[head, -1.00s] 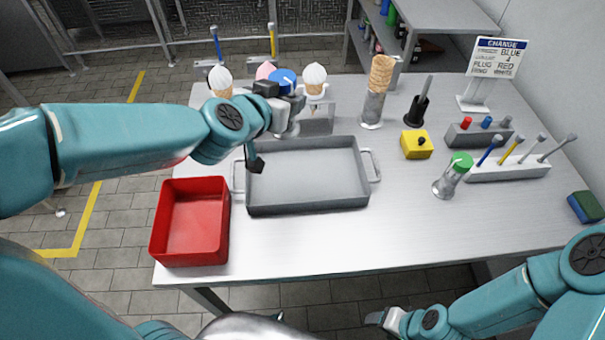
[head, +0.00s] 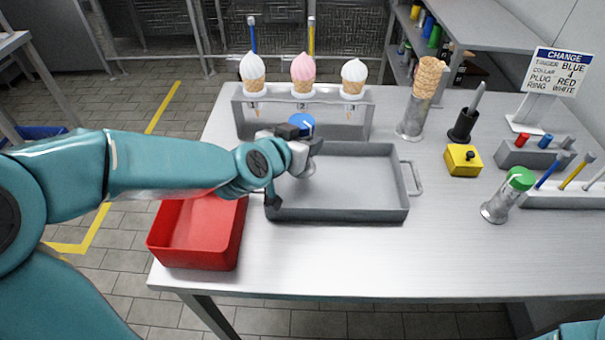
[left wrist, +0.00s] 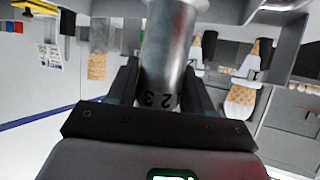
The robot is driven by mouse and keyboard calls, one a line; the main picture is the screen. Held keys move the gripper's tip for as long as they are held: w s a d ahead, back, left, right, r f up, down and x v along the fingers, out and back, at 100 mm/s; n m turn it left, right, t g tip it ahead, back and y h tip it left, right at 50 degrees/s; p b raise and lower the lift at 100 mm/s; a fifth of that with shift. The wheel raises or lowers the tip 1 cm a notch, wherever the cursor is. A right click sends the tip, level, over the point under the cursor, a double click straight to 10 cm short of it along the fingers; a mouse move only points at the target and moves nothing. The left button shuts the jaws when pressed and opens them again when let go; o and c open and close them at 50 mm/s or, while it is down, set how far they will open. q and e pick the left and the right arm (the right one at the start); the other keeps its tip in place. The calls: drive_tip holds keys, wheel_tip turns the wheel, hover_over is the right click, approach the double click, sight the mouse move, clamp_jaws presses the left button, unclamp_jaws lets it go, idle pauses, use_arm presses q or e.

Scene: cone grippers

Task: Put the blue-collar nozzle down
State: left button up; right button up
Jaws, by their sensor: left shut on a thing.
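The blue-collar nozzle (head: 301,121) shows its blue top just behind my left gripper (head: 303,153) in the head view. The left gripper is shut on it, above the rear left part of the grey tray (head: 340,214). In the left wrist view, the nozzle's metal body (left wrist: 165,65), with digits on it, stands between the two fingers (left wrist: 160,90). I cannot tell whether its lower end touches the tray floor, as the gripper partly hides it. My right gripper is out of view.
A rack (head: 244,110) with three ice cream cones stands behind the tray. A red bin (head: 190,255) sits left of it. A yellow box (head: 462,162) and a green-topped nozzle (head: 510,190) are to the right. The front of the table is clear.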

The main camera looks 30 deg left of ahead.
use_arm(q)
wheel_tip(320, 180, down, 5)
drive_tip(key=shift+r+b, duration=0.15)
drive_tip(key=shift+b, duration=1.05)
drive_tip(key=shift+f, duration=0.25)
drive_tip(key=shift+r, duration=0.1)
drive_tip(key=o, duration=1.3)
drive_tip(key=shift+f, duration=0.25)
drive_tip(key=shift+c, duration=0.2)
